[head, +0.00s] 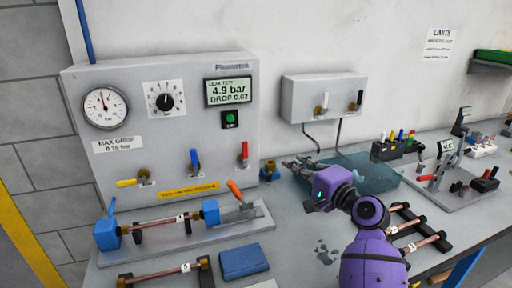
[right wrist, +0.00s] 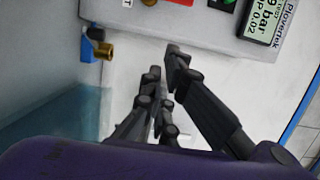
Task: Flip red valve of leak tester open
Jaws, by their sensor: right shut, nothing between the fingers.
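The leak tester (head: 75,150) is a grey box with a gauge, a knob and a display reading 4.9 bar. Its red valve (head: 244,151) is at the lower right of the front, its lever upright above a brass body. In the right wrist view a bit of red at the top edge may be this lever; most of it is cut off. The blue valve (head: 195,159) also has its lever upright; the yellow valve (head: 127,182) lies sideways. My right gripper (head: 288,163) is right of the red valve, apart from it, shut and empty; its dark fingers (right wrist: 160,65) fill the wrist view's middle. My left gripper is not in view.
A blue-brass fitting (head: 269,171) sits by the tester's right side. A clamp fixture with a copper tube (head: 160,223) stands in front of the tester, beside a blue block (head: 243,262). A small wall box (head: 318,97) hangs above.

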